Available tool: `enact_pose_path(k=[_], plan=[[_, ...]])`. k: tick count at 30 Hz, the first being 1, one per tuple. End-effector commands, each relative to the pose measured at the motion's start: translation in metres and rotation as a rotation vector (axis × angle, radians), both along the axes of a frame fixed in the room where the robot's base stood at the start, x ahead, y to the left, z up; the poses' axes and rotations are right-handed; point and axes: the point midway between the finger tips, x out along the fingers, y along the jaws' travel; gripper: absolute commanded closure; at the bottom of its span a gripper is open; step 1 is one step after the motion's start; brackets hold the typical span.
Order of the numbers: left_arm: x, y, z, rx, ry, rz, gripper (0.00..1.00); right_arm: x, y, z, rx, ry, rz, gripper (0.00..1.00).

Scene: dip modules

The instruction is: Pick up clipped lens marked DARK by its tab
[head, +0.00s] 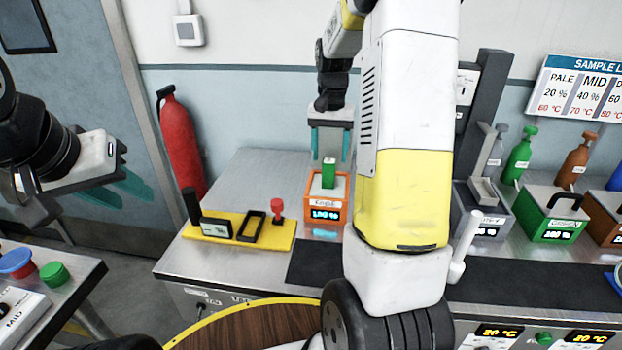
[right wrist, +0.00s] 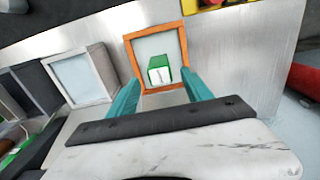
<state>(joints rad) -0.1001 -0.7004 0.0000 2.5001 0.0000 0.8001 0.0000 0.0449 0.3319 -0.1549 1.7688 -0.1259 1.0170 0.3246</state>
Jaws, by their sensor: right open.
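I cannot read the word DARK on anything here. A green block with a white face (head: 329,172) stands in the top of an orange box (head: 340,208) with a lit 100 % display. My right gripper (head: 331,145) is above it, open, its teal fingers pointing down and empty. In the right wrist view the green block (right wrist: 160,70) lies between the fingertips (right wrist: 160,78), inside the orange rim (right wrist: 129,50); contact is not clear. My left gripper (head: 122,194) hangs at the left, away from the box, with its teal fingers apart and empty.
A yellow tray (head: 270,240) left of the box carries a black cylinder, a labelled piece, a black frame and a red knob. A red extinguisher (head: 180,140) stands behind the bench. Green (head: 548,210) and grey boxes stand at right. My right arm hides the bench middle.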

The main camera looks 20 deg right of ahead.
Motion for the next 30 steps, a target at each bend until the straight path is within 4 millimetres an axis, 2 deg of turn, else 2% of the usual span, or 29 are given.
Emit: enact_pose_path(k=[3,6,14,17,23,24,30], plan=[[0.0,0.0,0.0,0.0,0.0,0.0,0.64,-0.002,0.002,-0.02,0.0,0.004,0.0,0.42],[0.0,0.0,0.0,0.0,0.0,0.0,0.64,-0.002,0.002,-0.029,0.0,0.002,0.0,0.42],[0.0,0.0,0.0,0.0,0.0,0.0,0.64,-0.001,0.001,-0.032,-0.001,0.0,0.0,0.42],[0.0,0.0,0.0,0.0,0.0,0.0,0.64,-0.001,0.001,-0.032,-0.001,0.0,0.0,0.58],[0.0,0.0,0.0,0.0,0.0,0.0,0.64,-0.001,0.001,-0.032,-0.001,0.0,0.0,0.97],[0.0,0.0,0.0,0.0,0.0,0.0,0.64,-0.001,0.001,-0.032,-0.001,0.0,0.0,1.0],[0.0,0.0,0.0,0.0,0.0,0.0,0.64,-0.001,0.002,-0.031,0.0,-0.001,0.0,1.0]])
